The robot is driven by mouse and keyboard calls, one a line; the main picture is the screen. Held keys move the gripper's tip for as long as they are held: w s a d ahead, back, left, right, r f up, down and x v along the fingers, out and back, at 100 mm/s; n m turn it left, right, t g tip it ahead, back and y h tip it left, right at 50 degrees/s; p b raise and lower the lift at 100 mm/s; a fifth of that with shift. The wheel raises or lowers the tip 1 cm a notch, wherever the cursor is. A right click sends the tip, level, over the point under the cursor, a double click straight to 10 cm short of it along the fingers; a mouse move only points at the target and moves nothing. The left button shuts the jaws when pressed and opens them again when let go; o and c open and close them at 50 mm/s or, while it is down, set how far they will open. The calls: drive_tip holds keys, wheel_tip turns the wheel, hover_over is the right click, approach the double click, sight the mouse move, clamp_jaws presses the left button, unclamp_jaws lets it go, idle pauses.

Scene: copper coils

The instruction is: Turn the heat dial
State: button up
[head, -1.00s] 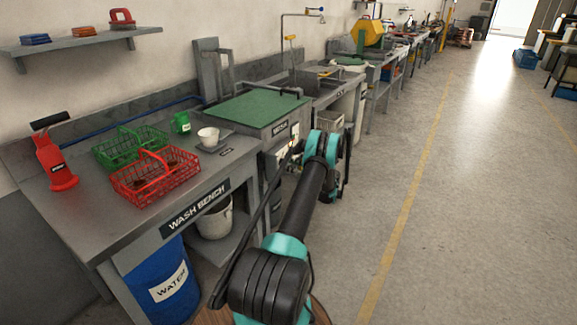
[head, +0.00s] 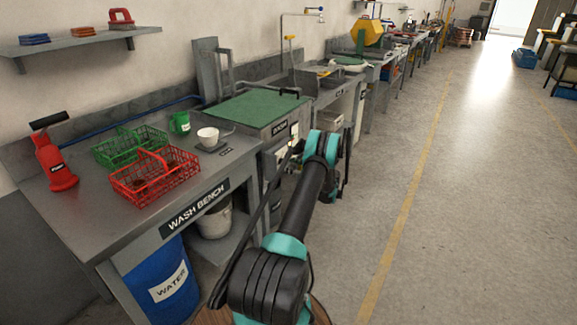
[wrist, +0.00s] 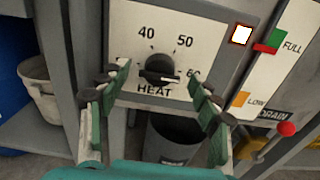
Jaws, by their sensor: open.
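The heat dial (wrist: 159,67) is a dark round knob with a white pointer mark on a pale panel in the wrist view. The numbers 40, 50 and a partly covered 60 stand around it, and HEAT is printed below. The pointer points to the right, near the 60. My gripper (wrist: 160,78) is open, with one green-padded finger on each side of the dial. I cannot tell whether either finger touches it. In the head view the dial is hidden behind my arm, beside the green-topped tank (head: 255,112).
Right of the dial are a lit square (wrist: 241,34), a FULL/LOW level strip (wrist: 270,70) and a red drain knob (wrist: 287,129). A dark bin (wrist: 172,140) stands below. The wash bench (head: 90,215) holds baskets.

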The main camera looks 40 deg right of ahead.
drive_tip(key=v, duration=1.2)
drive_tip(key=shift+d+f, duration=0.1)
